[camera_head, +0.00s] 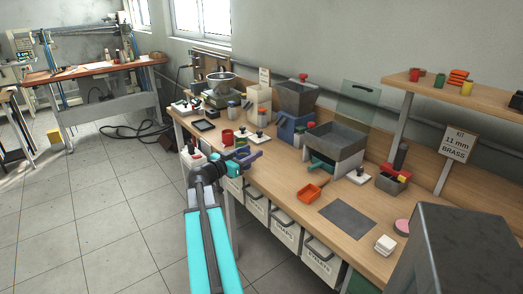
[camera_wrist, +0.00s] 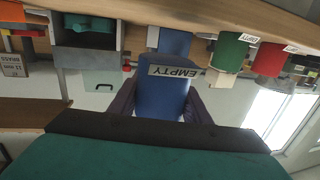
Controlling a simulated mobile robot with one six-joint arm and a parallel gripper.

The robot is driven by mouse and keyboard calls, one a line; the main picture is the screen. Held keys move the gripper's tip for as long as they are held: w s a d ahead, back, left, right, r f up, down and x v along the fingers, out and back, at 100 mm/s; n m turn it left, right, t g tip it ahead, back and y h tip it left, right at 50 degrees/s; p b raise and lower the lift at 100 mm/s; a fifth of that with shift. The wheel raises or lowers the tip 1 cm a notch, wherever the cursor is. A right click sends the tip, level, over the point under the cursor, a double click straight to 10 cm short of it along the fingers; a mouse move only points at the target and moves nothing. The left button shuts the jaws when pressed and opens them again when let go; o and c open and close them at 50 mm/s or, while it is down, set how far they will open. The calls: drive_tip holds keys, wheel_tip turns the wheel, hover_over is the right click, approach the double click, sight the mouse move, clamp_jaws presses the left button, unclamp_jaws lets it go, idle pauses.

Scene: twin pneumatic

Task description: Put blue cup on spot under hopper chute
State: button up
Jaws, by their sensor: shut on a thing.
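The blue cup (camera_wrist: 161,98), labelled EMPTY, fills the middle of the upside-down wrist view. My gripper (camera_wrist: 160,108) is shut on it, a dark purple finger on each side. In the head view my gripper (camera_head: 248,160) is at the bench's front edge; I cannot clearly make out the cup there. A grey hopper (camera_head: 296,97) on a blue base (camera_head: 288,127) stands toward the back of the bench. A wider grey bin (camera_head: 337,139) with a green chute (camera_head: 320,163) stands to its right. I cannot tell a marked spot under either.
A red mug (camera_head: 227,137) stands close behind my gripper. In the wrist view, a green cup (camera_wrist: 230,51) and a red cup (camera_wrist: 270,59) appear right of the blue cup. An orange scoop (camera_head: 312,191) and grey mat (camera_head: 347,219) lie on the bench's nearer part.

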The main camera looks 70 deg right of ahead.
drive_tip(key=shift+w+d+p+x, duration=0.1)
drive_tip(key=shift+w+p+x, duration=0.2)
drive_tip(key=shift+x, duration=1)
drive_tip(key=shift+w+d+p+x, duration=0.1)
drive_tip(key=shift+w+p+x, duration=0.2)
drive_tip(key=shift+x, duration=1)
drive_tip(key=shift+w+d+p+x, duration=0.15)
drive_tip(key=shift+w+p+x, duration=0.15)
drive_tip(key=shift+x, duration=1)
drive_tip(key=shift+f, duration=0.2)
drive_tip(key=shift+s+d+p, duration=0.15)
drive_tip(key=shift+d+p, duration=0.25)
drive_tip(key=shift+d, duration=0.95)
drive_tip(key=shift+a+f+p, duration=0.1)
drive_tip(key=shift+f+p, duration=0.25)
drive_tip(key=shift+f, duration=0.65)
drive_tip(key=shift+f+b, duration=0.7)
drive_tip(key=shift+b, duration=0.05)
drive_tip(key=shift+f+b, duration=0.2)
drive_tip(key=shift+b, duration=0.2)
drive_tip(key=o, duration=1.1)
drive_tip(key=shift+r+p, duration=0.15)
drive_tip(key=shift+p, duration=1.25)
